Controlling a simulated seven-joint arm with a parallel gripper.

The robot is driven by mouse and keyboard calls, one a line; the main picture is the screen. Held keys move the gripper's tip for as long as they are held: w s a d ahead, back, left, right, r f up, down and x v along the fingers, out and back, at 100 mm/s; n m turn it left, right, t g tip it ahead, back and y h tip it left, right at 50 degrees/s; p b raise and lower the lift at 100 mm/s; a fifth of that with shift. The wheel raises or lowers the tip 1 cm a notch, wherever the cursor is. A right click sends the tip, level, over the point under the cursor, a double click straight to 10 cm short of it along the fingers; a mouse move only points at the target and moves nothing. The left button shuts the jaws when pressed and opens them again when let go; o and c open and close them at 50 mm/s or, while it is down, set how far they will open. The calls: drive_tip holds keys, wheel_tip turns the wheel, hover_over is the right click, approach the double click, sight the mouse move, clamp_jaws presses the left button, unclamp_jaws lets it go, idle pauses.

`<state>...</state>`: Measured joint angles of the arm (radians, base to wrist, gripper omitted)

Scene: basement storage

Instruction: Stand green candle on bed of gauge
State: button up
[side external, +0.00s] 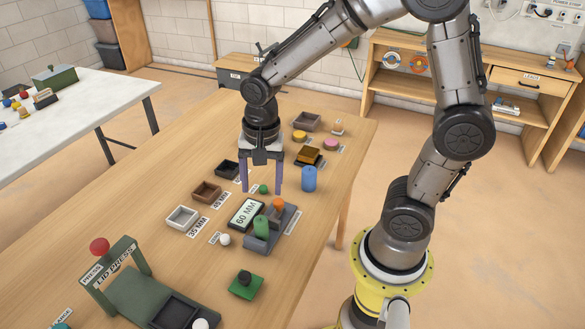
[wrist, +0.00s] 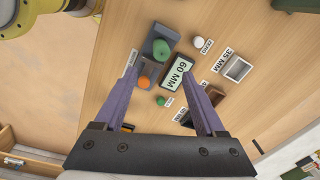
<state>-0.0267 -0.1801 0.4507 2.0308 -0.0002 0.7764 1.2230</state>
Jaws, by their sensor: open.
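The green candle (side external: 261,226) is an upright cylinder at the near end of the grey gauge (side external: 287,219). It appears to stand on the gauge; its foot is partly hidden by a grey block. In the wrist view the candle (wrist: 162,48) lies over the grey gauge (wrist: 150,33). An orange piece (side external: 278,204) is at the gauge's far end, also seen in the wrist view (wrist: 144,82). My gripper (side external: 262,189) is open and empty, pointing down beyond the gauge, apart from the candle. Its fingers also show in the wrist view (wrist: 160,85).
A blue cylinder (side external: 309,179) stands right of my gripper. A small green piece (side external: 263,189) lies near the fingers. The lid press (side external: 135,285) stands at the near end.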

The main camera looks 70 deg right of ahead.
drive_tip(key=s+r+n+t, duration=0.4)
drive_tip(key=s+r+n, duration=0.7)
drive_tip(key=s+n, duration=0.2)
drive_tip(key=shift+d+n+t, duration=0.4)
